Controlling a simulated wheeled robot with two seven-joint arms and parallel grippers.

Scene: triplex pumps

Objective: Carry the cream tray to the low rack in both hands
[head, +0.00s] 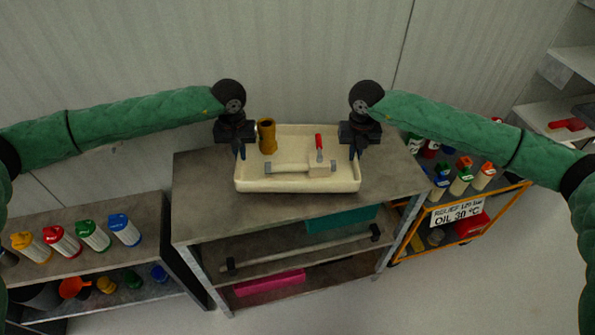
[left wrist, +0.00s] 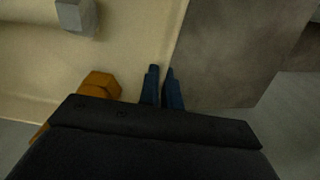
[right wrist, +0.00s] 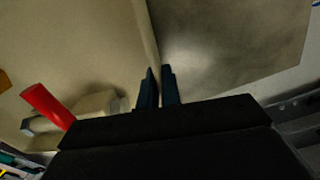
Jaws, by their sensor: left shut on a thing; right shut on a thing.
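The cream tray (head: 297,184) is at the top of a grey-topped bench in the head view, level as far as I can tell. It holds a brass-coloured fitting (head: 267,137), a cream and grey valve-like part (head: 300,168) and a red handle (head: 319,148). My left gripper (head: 240,152) is shut on the tray's left wall; the wrist view shows its blue fingers (left wrist: 163,88) astride the rim. My right gripper (head: 355,151) is shut on the right wall, its fingers (right wrist: 159,88) astride the rim. Whether the tray touches the bench top is unclear.
The bench (head: 205,185) has lower shelves with a teal box (head: 340,219), a bar (head: 300,250) and a pink box (head: 270,284). A low rack (head: 130,215) with several coloured bottles stands left. An orange-framed cart (head: 446,235) stands right. A wall is behind.

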